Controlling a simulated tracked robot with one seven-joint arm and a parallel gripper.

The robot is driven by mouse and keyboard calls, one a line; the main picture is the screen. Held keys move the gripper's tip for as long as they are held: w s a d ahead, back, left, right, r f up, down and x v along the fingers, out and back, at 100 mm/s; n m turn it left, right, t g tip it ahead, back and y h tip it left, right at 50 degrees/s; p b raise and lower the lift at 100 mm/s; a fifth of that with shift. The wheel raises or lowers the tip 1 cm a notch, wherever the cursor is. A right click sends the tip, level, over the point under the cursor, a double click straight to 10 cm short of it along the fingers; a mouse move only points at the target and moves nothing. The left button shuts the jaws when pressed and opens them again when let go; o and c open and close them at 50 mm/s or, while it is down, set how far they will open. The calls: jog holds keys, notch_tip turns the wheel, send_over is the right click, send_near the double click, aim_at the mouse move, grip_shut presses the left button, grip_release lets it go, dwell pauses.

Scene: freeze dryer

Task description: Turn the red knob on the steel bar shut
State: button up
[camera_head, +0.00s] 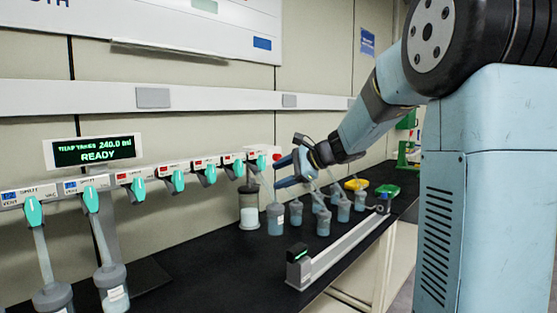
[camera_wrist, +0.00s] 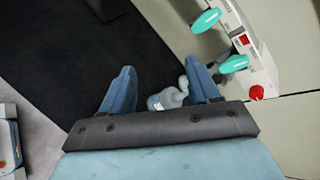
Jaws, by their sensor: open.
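The steel bar (camera_head: 160,172) runs along the back wall and carries several teal-handled valves. The red knob (camera_head: 276,157) is at its right end, and my gripper (camera_head: 279,172) is close beside it in the head view. In the wrist view the red knob (camera_wrist: 257,92) is to the right of my fingers, outside the gap between them. The end of the bar (camera_wrist: 262,70) and two teal handles show above it. My gripper (camera_wrist: 160,67) is open, with nothing held between its fingers. I cannot tell from the picture how far the knob is turned.
Several capped flasks (camera_head: 323,222) stand on the black bench (camera_head: 215,265) below my gripper. A long grey rail with a box end (camera_head: 299,270) lies along the bench front. A display (camera_head: 94,150) reads READY.

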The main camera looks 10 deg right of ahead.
jog(key=w+d+m+t+y, duration=0.1)
jog(key=w+d+m+t, duration=0.15)
jog(key=w, duration=0.25)
jog(key=w+d+m+t, duration=0.1)
jog(key=w+d+m, duration=0.2)
jog(key=w, duration=0.2)
jog(key=m+t, duration=0.4)
jog(key=m, duration=0.2)
send_near(277, 158)
jog(key=w+d+x, duration=0.1)
jog(key=x, duration=0.8)
jog(key=shift+w, duration=0.15)
jog(key=shift+f+g, duration=0.1)
jog(key=shift+g, duration=0.15)
jog(key=c, duration=1)
jog(key=shift+a, duration=0.15)
jog(key=shift+c, duration=0.2)
jog(key=shift+n, duration=0.25)
